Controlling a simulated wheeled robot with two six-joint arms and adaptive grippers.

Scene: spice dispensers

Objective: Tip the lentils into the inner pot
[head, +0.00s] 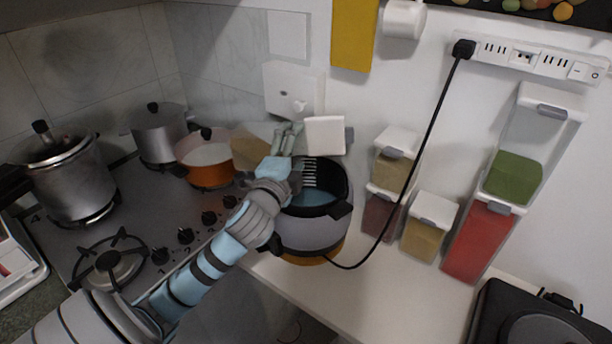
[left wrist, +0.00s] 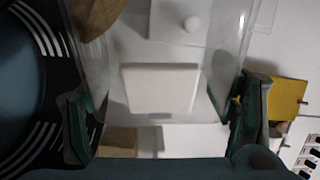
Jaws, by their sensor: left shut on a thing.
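My left gripper (head: 285,150) is shut on a clear spice dispenser, its fingers on either side of the clear walls (left wrist: 232,62) in the left wrist view. The dispenser is tilted far over, with a white lid (head: 325,135) at its right end and tan-brown contents, seemingly the lentils (head: 250,150), at its left end. It is above the back rim of the cooker (head: 310,234). The cooker is open, showing the dark bluish inner pot (head: 312,198). That pot is also at the left edge of the wrist view (left wrist: 22,85). No falling lentils show. My right gripper is out of view.
Stacked dispensers (head: 396,165), a small tan one (head: 428,230) and a tall red and green one (head: 485,240) stand right of the cooker. A black cord (head: 418,155) runs beside it. Left are a stove (head: 150,215), an orange pot (head: 208,172) and steel pots (head: 68,180).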

